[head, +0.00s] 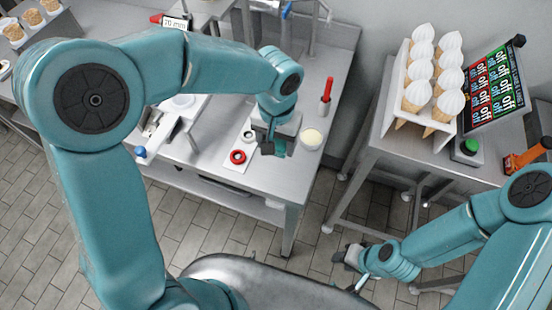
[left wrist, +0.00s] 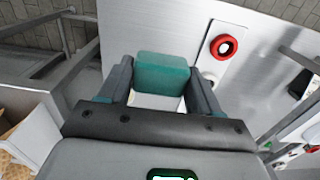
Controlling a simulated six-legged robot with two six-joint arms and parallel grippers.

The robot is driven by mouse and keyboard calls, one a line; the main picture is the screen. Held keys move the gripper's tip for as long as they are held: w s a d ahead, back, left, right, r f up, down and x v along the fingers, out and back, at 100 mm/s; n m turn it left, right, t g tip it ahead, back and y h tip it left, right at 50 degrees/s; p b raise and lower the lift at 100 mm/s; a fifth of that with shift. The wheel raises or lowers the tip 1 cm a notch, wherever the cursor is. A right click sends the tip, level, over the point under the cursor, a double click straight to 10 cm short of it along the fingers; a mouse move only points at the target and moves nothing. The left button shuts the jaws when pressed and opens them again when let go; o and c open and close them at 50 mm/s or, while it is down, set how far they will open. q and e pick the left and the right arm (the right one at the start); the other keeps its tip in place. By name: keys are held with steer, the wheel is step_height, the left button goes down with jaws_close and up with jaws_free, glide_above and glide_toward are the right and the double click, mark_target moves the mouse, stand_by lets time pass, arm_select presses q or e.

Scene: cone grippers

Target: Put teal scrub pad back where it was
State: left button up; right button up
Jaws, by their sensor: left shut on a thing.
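The teal scrub pad (left wrist: 162,72) is between the two fingers of my left gripper (left wrist: 160,88) in the left wrist view. In the head view my left gripper (head: 270,146) is over the front right part of the metal table (head: 205,150), and a bit of the pad (head: 280,147) shows beside the dark fingers. The gripper is shut on the pad. I cannot tell whether the pad touches the tabletop. My right gripper (head: 348,257) is low over the floor, away from the table, and its fingers are too small to read.
A white plate with a red ring (head: 238,157) lies left of my left gripper. A bowl of pale contents (head: 312,138) stands close on its right. A red-handled tool (head: 325,97) stands behind. A rack of white-topped cones (head: 421,78) is on the right table.

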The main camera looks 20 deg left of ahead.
mark_target(277, 153)
arm_select(q)
steer(key=f, duration=0.3)
steer(key=shift+s+d+f, duration=0.15)
steer(key=shift+s, duration=0.15)
steer(key=shift+w+f, duration=0.1)
steer(key=shift+f, duration=1.9)
steer(key=shift+f, duration=0.1)
steer(key=shift+f, duration=0.15)
steer(key=o, duration=1)
step_height(277, 153, up, 12)
steer(key=shift+r, duration=0.25)
